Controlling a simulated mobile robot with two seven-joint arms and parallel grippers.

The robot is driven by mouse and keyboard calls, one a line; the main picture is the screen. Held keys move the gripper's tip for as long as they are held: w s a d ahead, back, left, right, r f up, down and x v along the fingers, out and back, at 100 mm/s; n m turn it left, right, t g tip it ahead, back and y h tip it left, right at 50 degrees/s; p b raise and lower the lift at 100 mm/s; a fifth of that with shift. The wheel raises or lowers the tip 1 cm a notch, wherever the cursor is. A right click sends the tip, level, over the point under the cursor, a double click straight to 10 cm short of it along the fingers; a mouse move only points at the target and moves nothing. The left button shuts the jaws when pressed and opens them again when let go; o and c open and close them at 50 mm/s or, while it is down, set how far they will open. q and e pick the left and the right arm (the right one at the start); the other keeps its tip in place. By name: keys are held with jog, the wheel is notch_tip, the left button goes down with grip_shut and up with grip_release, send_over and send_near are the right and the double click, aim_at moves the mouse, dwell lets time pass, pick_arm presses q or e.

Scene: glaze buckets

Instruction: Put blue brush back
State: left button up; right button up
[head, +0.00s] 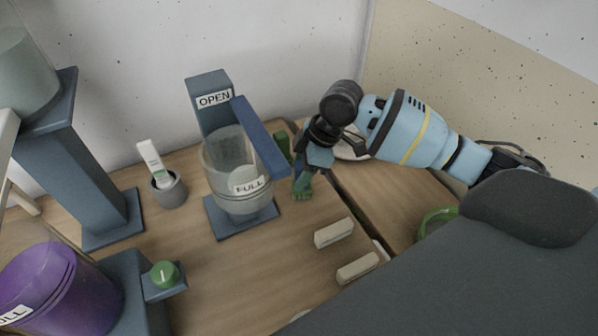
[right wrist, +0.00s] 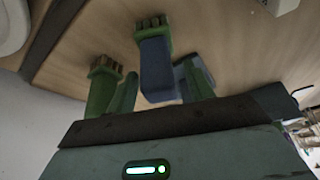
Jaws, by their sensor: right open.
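My left gripper is not in view.
A clear bucket (head: 225,165) marked FULL stands close by on a stand with an OPEN sign (head: 213,98). A grey cup (head: 171,192) holds a white labelled stick. Pale blocks (head: 334,233) lie in front, and a purple bucket (head: 60,290) stands front left.

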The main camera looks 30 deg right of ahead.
jog(key=v, duration=1)
jog(key=shift+r+p, duration=0.4)
jog(key=shift+p, duration=0.05)
jog(key=shift+d, duration=0.1)
